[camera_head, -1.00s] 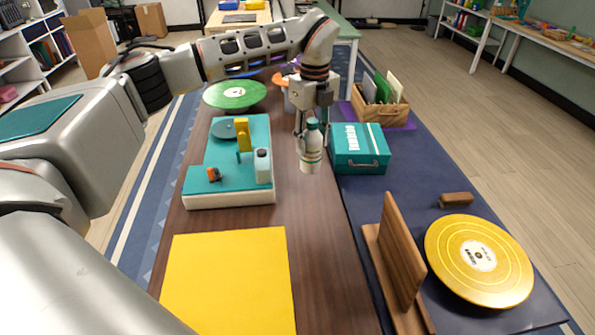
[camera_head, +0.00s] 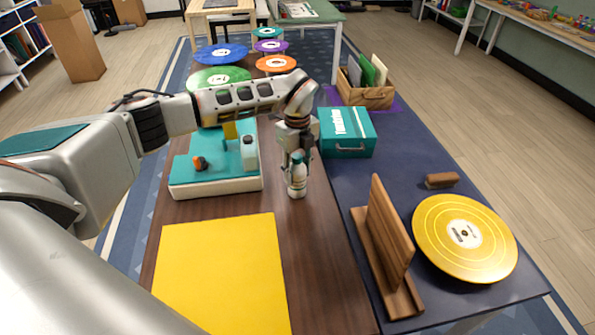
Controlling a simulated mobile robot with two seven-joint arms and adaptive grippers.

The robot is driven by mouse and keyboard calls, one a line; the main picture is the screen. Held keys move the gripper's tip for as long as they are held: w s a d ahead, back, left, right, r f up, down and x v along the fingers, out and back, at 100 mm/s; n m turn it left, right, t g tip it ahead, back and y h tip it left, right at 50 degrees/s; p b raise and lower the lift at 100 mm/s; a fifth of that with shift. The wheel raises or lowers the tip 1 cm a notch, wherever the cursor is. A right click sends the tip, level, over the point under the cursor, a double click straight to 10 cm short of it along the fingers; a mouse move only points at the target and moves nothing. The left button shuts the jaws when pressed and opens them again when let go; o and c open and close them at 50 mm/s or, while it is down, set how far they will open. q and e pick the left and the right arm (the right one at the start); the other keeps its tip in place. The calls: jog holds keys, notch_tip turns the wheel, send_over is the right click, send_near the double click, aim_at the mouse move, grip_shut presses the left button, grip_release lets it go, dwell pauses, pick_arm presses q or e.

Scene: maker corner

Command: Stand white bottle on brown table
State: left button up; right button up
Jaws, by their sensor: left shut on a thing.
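The white bottle (camera_head: 297,187) has a teal cap and a tan band low on its body. It is upright over the brown table (camera_head: 318,240), just right of the turntable. My left gripper (camera_head: 298,160) comes down from above and is shut on the bottle's upper part. The bottle's base looks at or very near the table top; I cannot tell whether it touches. My right gripper is not in view.
A teal and white turntable (camera_head: 215,185) stands left of the bottle. A yellow square sleeve (camera_head: 220,270) lies in front. A teal case (camera_head: 347,135) and a wooden stand (camera_head: 385,245) are on the dark table to the right. Bare brown wood surrounds the bottle's front.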

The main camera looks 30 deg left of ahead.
pick_arm(q)
jog(key=shift+f, duration=0.15)
jog(key=o, duration=1.3)
jog(key=shift+f, duration=0.1)
notch_tip(320, 180, up, 12)
jog(key=shift+r, duration=0.2)
jog(key=shift+d+f, duration=0.1)
